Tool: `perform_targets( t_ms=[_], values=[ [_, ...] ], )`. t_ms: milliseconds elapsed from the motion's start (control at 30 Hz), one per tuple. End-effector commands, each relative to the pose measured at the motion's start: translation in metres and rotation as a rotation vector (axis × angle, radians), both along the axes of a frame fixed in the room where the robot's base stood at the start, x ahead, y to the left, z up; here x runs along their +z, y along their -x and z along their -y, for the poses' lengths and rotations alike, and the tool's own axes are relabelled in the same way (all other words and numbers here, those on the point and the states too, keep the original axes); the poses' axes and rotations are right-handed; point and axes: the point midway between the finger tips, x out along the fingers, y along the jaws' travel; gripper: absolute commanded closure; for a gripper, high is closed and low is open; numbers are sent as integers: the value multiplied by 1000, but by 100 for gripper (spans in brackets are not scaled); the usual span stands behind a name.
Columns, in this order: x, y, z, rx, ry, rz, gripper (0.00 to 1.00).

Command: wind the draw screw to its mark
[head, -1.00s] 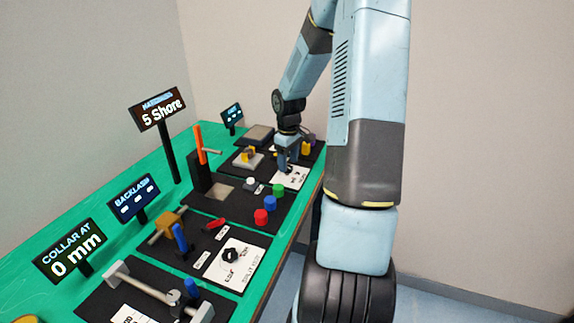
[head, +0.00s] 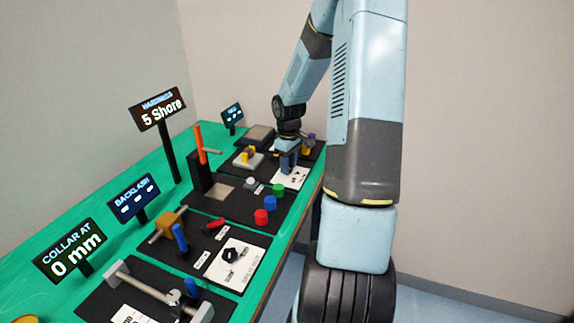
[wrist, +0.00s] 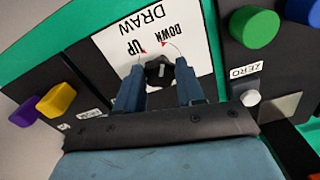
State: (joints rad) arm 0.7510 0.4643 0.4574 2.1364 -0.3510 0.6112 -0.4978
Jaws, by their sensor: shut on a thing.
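The draw screw's black knob (wrist: 157,73) stands on a white card (wrist: 120,52) printed DRAW, UP and DOWN, with small red arrowheads by the last two words. My gripper (wrist: 159,68) is shut on this knob, one blue finger on each side. In the head view my gripper (head: 287,163) is low over the same card (head: 291,180) near the bench's far end, and its fingers hide the knob there. I cannot make out the screw's mark or a reading for it; the small far display (head: 232,114) is too small to read.
In the wrist view, a yellow knob (wrist: 57,100) and a purple knob (wrist: 24,112) stand to the left. A green knob (wrist: 254,26) and a white button (wrist: 250,97) by a ZERO label stand to the right. An orange lever (head: 200,142) rises from the bench nearer me.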

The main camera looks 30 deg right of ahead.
Motion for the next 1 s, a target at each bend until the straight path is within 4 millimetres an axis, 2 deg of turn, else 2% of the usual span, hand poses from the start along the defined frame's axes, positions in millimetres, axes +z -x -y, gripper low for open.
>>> perform_targets(
  t_ms=[33, 100, 133, 467, 1000],
  values=[
    [0, 0, 0, 0, 0, 0, 86],
    [0, 0, 0, 0, 0, 0, 92],
    [0, 0, -7, 3, 0, 0, 92],
    [0, 0, -3, -69, 0, -1, 92],
    [-1, 0, -4, -461, 0, -2, 92]
  ],
)
